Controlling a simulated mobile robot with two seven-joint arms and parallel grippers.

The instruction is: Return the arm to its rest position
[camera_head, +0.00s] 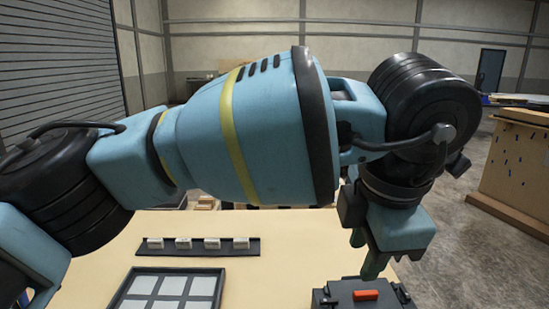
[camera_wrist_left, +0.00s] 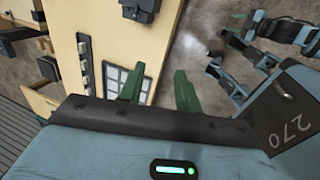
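My left arm spans the head view from the left. Its gripper (camera_head: 366,254) points down at the right part of the table, over or near a dark box (camera_head: 330,297) with an orange-red piece (camera_head: 366,295) on top. In the left wrist view, the two green fingers of the left gripper (camera_wrist_left: 160,88) stand clearly apart with nothing between them.
The light table (camera_head: 100,245) holds a black rail (camera_head: 240,247) with several white blocks (camera_head: 183,243), and a dark-framed panel (camera_head: 123,287) of pale tiles. A wooden bench (camera_head: 515,175) stands at the right. Bare floor lies between.

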